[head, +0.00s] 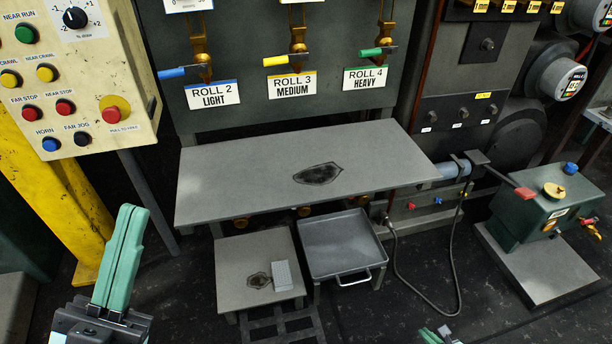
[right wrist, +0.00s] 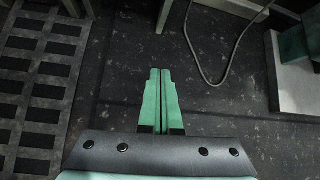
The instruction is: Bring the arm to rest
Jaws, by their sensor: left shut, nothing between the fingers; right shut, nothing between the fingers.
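My left gripper (head: 121,258) stands at the lower left of the head view, its green fingers pointing up and pressed together, with nothing between them. My right gripper (head: 436,336) shows only at the bottom edge of the head view, where its green fingertips peek in. In the right wrist view the right gripper (right wrist: 160,75) has its two green fingers side by side and shut, empty, above the dark floor (right wrist: 225,115). Neither gripper touches anything that I can see.
A grey table (head: 240,175) stands ahead under the roll levers. Below it are a low stand (head: 235,262) with a small grey block (head: 282,275) and a grey tray (head: 346,270). A control panel (head: 120,60) is at left, a green pump unit (head: 545,205) and hose (head: 405,280) at right.

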